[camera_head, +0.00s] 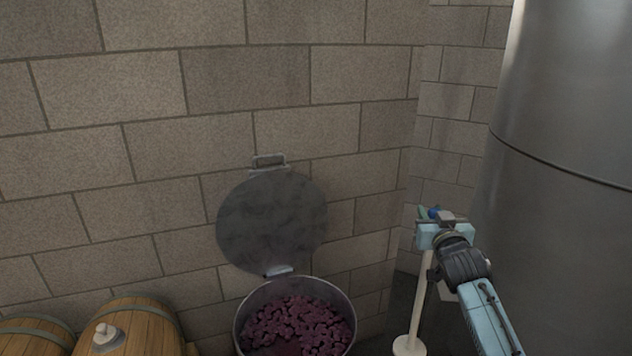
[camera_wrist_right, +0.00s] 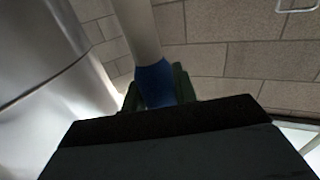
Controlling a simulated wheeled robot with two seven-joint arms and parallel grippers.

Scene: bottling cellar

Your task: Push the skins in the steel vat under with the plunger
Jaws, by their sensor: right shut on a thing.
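The steel vat (camera_head: 300,286) stands open at the bottom middle of the head view. Dark purple skins (camera_head: 298,326) fill its inside, with a darker wet patch at the front left. Its round grey lid (camera_head: 272,220) is raised at the back. My right gripper (camera_head: 436,224) is shut on the plunger (camera_head: 420,298) near its top, right of the vat. The pale shaft hangs nearly upright, tilted a little, with its round white foot outside the vat. In the right wrist view the plunger's blue grip (camera_wrist_right: 155,84) sits between the fingers. My left gripper is out of view.
A large steel tank (camera_head: 560,180) rises close on the right of my right arm. Wooden barrels (camera_head: 150,318) lie at the lower left, one with a pale bung (camera_head: 106,334). A block wall (camera_head: 200,110) closes the back. The space above the vat's mouth is clear.

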